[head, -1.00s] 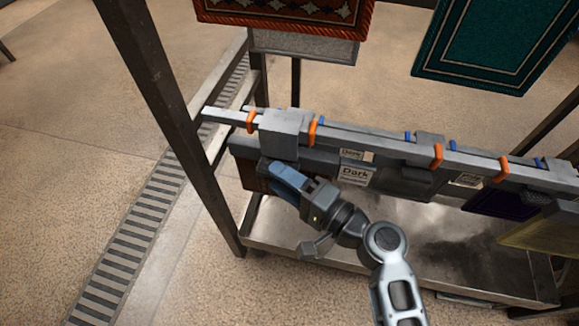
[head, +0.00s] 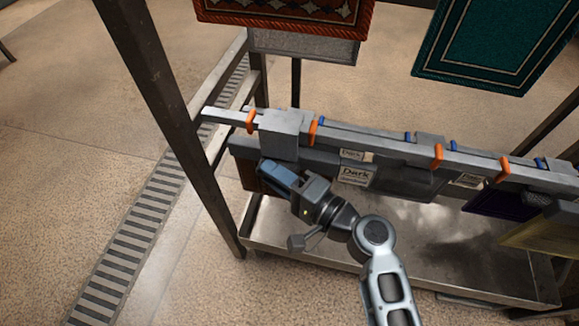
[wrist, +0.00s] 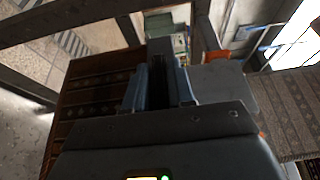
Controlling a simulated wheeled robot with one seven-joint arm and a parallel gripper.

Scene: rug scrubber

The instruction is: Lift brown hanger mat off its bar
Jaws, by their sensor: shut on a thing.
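The brown mat shows as a dark brown edge below the rail in the head view (head: 250,180). In the wrist view its patterned brown face (wrist: 92,95) spreads to the left of the fingers. My gripper (head: 270,172) is at the mat's upper part, below the grey block (head: 284,137) on the bar (head: 375,145). In the wrist view my gripper (wrist: 160,85) has its two blue fingers on either side of a dark grey upright piece, which looks like part of the mat's hanger. Most of the mat is hidden in the head view by my gripper and the rail.
Orange clips (head: 314,131) and blue clips mark the bar. A "Dark" label (head: 356,176) is right of my gripper. A purple mat (head: 492,205) and a yellowish mat (head: 545,236) hang farther right. A metal tray (head: 300,255) lies below; a frame post (head: 165,110) stands left.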

